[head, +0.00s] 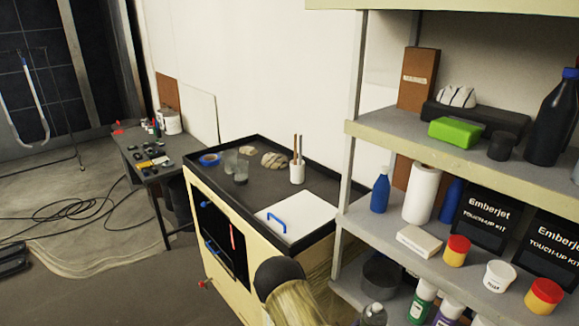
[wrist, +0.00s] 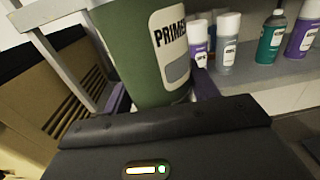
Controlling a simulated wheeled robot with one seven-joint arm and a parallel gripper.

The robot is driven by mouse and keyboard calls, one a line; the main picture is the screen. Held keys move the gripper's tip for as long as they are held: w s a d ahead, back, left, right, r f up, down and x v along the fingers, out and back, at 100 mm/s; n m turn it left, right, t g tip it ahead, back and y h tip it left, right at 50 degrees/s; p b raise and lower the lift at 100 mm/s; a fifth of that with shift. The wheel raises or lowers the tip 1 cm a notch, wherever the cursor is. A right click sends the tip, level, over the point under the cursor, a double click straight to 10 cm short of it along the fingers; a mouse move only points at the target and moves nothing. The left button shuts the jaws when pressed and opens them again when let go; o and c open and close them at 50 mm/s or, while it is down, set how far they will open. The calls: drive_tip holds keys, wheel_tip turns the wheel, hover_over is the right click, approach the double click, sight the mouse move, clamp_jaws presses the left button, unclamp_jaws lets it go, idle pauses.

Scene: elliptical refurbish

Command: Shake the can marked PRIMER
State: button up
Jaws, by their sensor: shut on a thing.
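A green can (wrist: 135,60) with a white label reading "PRIME…" fills the upper middle of the wrist view. The end of the word curves out of sight, and the can's top is beyond the frame. My gripper (wrist: 160,95) is shut on this can, with a purple finger on either side of its lower part. The can looks tilted in the wrist view. I cannot make out the gripper or the held can in the head view.
A grey shelf unit (head: 462,149) stands at the right, holding bottles, boxes and jars. Several spray cans, including a teal one (wrist: 271,40), stand near the held can. A cream cart (head: 225,260) with a black top is left of the shelves. Cables (head: 70,212) lie on the floor.

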sight(374, 320)
drive_tip(key=shift+w+f, duration=0.1)
drive_tip(key=shift+f, duration=0.75)
wheel_tip(374, 320, up, 7)
drive_tip(key=shift+r, duration=0.1)
drive_tip(key=shift+s+r, duration=0.15)
drive_tip(key=shift+s, duration=0.05)
wheel_tip(374, 320, down, 7)
drive_tip(key=shift+w+f, duration=0.1)
drive_tip(key=shift+w, duration=0.15)
wheel_tip(374, 320, up, 7)
drive_tip(key=shift+r, duration=0.2)
drive_tip(key=shift+s+f, duration=0.15)
drive_tip(key=shift+s, duration=0.1)
wheel_tip(374, 320, down, 8)
drive_tip(key=shift+w+r, duration=0.15)
drive_tip(key=shift+r, duration=0.1)
drive_tip(key=shift+w+r, duration=0.1)
drive_tip(key=shift+r, duration=0.1)
drive_tip(key=r, duration=0.7)
drive_tip(key=shift+s+r, duration=0.2)
wheel_tip(374, 320, down, 8)
drive_tip(key=shift+w+r, duration=0.15)
drive_tip(key=shift+r, duration=0.2)
